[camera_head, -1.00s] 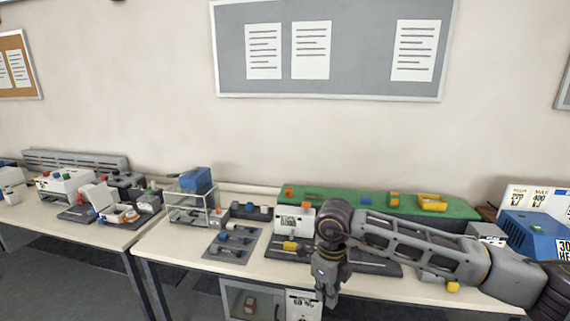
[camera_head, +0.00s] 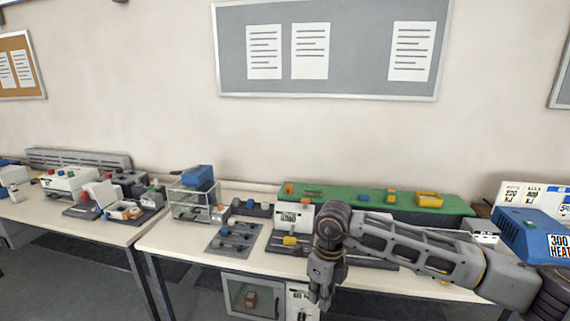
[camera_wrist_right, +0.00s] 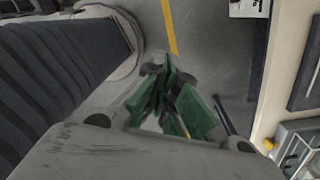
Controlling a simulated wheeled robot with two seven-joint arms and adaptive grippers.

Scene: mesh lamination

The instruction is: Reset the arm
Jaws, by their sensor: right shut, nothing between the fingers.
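My right gripper (camera_head: 320,290) hangs pointing down in front of the bench's front edge, at the end of my right arm, which comes in from the right in the head view. Its fingers are shut with nothing between them. In the right wrist view the gripper (camera_wrist_right: 172,105) shows green finger pads close together above the grey floor. My left gripper is in none of the views.
The bench (camera_head: 175,240) holds a grey tool mat (camera_head: 232,246), a wire-frame box (camera_head: 190,205), a green mat (camera_head: 340,196) and a blue heater box (camera_head: 535,236). A cabinet (camera_head: 250,297) sits below, close to the gripper. A second table (camera_head: 100,230) stands left.

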